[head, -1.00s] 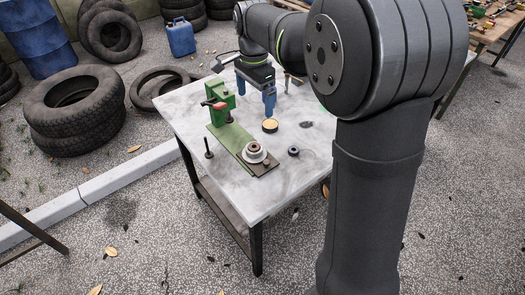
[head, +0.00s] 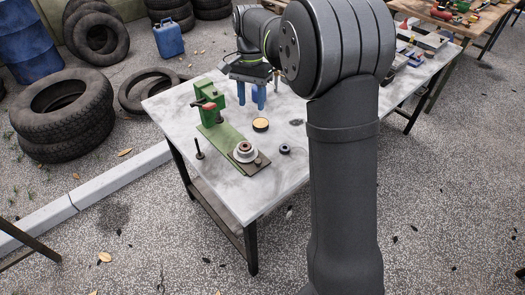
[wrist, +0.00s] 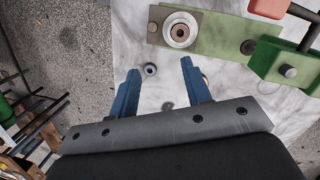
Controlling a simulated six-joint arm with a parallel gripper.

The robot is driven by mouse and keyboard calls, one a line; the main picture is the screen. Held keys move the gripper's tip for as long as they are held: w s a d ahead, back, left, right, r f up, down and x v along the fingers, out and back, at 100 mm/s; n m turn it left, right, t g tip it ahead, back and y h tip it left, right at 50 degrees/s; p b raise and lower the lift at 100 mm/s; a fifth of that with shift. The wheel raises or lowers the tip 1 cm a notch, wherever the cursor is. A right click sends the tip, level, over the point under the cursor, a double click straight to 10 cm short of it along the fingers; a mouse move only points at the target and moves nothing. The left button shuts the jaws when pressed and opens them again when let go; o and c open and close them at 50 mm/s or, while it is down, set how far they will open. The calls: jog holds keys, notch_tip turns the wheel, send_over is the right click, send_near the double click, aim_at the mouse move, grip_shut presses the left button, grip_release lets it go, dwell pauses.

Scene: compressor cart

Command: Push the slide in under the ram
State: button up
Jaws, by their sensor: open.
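The green press (head: 213,100) stands at the table's left side, with a red handle (head: 208,106). The slide (head: 262,163) is a brownish plate at the near end of the green bed (head: 222,137), out from under the ram. A pale ring with a dark-centred part (head: 245,150) sits on it. The slide (wrist: 154,27) is also at the top of the wrist view. My gripper (head: 253,98) is open and empty, its blue fingers pointing down behind the yellow-topped tin, apart from the slide.
A round yellow-topped tin (head: 261,125) and a small dark ring (head: 285,148) lie right of the bed. A dark upright peg (head: 199,150) stands left of it. The table (head: 222,190) is bare along its near edge.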

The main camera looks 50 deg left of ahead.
aim_at(258, 160)
jog(key=d+f+n, duration=0.1)
jog(key=f, duration=0.5)
jog(key=s+d+f+n+g+h, duration=0.1)
jog(key=d+f+n, duration=0.1)
jog(key=f, duration=0.5)
jog(key=d+f+n, duration=0.1)
jog(key=f, duration=0.5)
jog(key=shift+s+d+f+n+g+h, duration=0.2)
jog(key=shift+s+n+g+h, duration=0.1)
jog(key=shift+g, duration=0.1)
grip_shut()
